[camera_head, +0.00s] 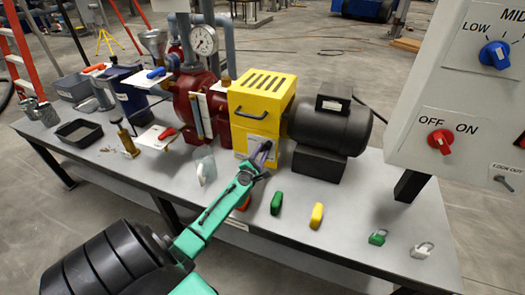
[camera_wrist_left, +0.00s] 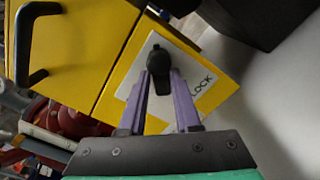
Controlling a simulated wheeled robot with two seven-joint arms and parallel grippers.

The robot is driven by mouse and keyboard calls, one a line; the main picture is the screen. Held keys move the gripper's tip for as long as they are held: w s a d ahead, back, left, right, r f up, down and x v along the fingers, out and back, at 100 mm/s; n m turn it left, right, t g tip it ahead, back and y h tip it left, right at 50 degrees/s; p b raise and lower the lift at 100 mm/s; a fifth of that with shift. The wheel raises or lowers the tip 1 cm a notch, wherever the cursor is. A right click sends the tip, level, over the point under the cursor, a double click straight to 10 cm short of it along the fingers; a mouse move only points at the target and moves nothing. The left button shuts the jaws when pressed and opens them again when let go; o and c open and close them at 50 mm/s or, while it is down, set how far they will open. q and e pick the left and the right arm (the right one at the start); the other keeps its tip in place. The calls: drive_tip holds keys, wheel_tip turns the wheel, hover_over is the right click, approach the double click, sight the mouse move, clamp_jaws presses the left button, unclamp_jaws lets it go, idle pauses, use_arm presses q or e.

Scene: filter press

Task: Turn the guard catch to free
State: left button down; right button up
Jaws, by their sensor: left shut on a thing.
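The word LOCK shows at the plate's right; other lettering is hidden or out of view. My left gripper (camera_head: 262,152) has its purple fingers (camera_wrist_left: 161,78) on both sides of the catch, shut on it. The catch's arm lies between the fingers, pointing toward the gripper's palm. My right gripper is not in view.
A black motor (camera_head: 330,125) stands right of the guard and a red pump (camera_head: 190,100) left of it. A control box (camera_head: 465,95) rises at the right. Green (camera_head: 277,203) and yellow (camera_head: 317,215) pieces and padlocks (camera_head: 378,237) lie along the front right of the table (camera_head: 345,205).

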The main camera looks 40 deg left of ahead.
use_arm(q)
drive_tip(key=m, duration=0.2)
drive_tip(key=r+m+p, duration=0.1)
drive_tip(key=m, duration=0.1)
drive_tip(key=shift+m+p, duration=0.55)
drive_tip(key=shift+m, duration=1.25)
drive_tip(key=c, duration=0.9)
unclamp_jaws()
drive_tip(key=shift+o, duration=1.1)
drive_tip(key=shift+d, duration=0.1)
